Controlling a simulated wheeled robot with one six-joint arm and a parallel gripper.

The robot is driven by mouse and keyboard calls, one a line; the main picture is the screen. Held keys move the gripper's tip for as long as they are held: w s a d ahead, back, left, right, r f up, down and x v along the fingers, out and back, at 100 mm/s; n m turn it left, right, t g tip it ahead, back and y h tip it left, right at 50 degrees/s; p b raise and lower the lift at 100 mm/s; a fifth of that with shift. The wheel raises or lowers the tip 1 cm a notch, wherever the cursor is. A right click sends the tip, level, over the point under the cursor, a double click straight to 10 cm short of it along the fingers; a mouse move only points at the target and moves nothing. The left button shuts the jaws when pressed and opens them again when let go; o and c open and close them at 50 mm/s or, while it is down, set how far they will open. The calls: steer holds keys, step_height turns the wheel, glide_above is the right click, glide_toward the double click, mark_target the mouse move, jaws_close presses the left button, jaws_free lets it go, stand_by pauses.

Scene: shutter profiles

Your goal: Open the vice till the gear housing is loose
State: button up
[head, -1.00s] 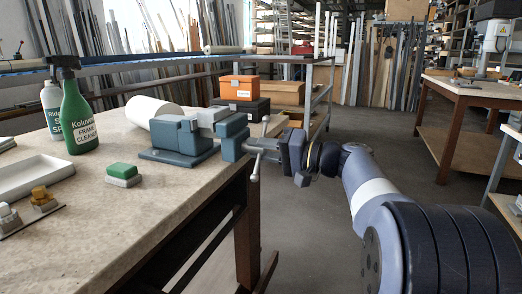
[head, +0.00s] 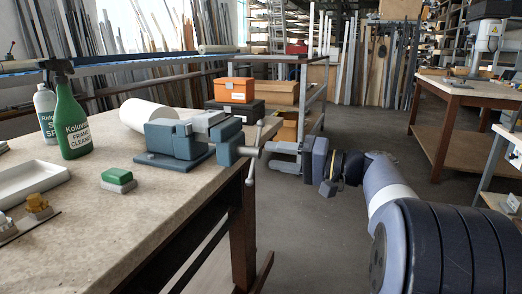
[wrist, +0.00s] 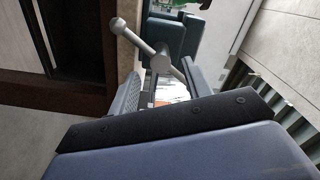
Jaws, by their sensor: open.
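The blue-grey vice (head: 170,142) stands at the bench's right edge, its front jaw (head: 227,143) overhanging. A light grey block (head: 207,122), which looks like the gear housing, sits between the jaws; whether it is tight I cannot tell. The vice's bar handle (head: 251,160) hangs steeply tilted at the screw end. My gripper (head: 270,152) is open, level with the screw and just right of the handle. In the wrist view the handle (wrist: 147,46) crosses diagonally ahead of my gripper (wrist: 162,80), its lower end reaching between the fingers; I see no grip on it.
On the bench (head: 95,215) stand a green spray bottle (head: 73,125), a white bottle (head: 46,112), a white roll (head: 148,114), a tray (head: 30,181) and a green-topped block (head: 118,178). An orange box (head: 235,90) is behind. The floor right of the bench is clear.

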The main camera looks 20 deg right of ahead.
steer(key=shift+p+v, duration=0.4)
steer(key=shift+v, duration=2)
